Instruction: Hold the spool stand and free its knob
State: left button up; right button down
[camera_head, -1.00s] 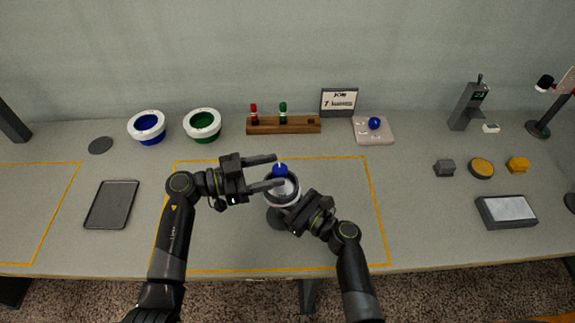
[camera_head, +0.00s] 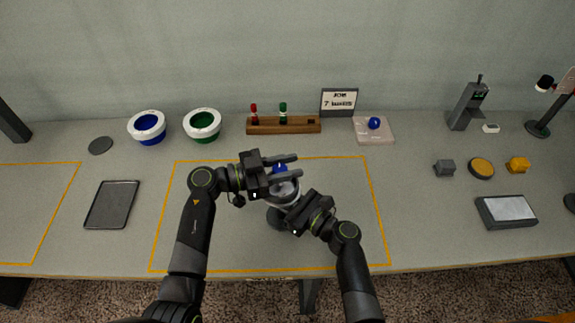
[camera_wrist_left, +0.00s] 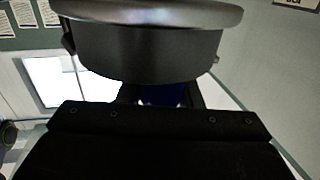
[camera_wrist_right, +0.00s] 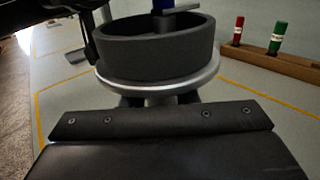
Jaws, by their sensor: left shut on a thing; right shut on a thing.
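The spool stand (camera_head: 276,217) stands inside the central yellow outline, with a dark round base and a grey, light-rimmed spool (camera_head: 284,190) on top. Its blue knob (camera_head: 280,168) sits at the top. My left gripper (camera_head: 291,167) is shut on the knob from the left; in the left wrist view blue (camera_wrist_left: 162,95) shows between the fingers, below the dark spool. My right gripper (camera_head: 292,202) is shut on the stand from the lower right. In the right wrist view its fingers (camera_wrist_right: 160,100) reach under the rim, and what they grip is hidden there.
A dark tray (camera_head: 111,205) lies left; several small items lie right.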

pick_arm(q)
jog(key=shift+w+a+n+t+y, duration=0.15)
jog(key=shift+n+t+y, duration=0.3)
jog(key=shift+n+t, duration=0.55)
jog(key=shift+w+d+n+t+y, duration=0.1)
jog(key=shift+n+t+y, duration=0.45)
jog(key=shift+t, duration=0.85)
jog(key=o, duration=1)
jog(key=v, duration=1.2)
jog(key=shift+a, duration=0.1)
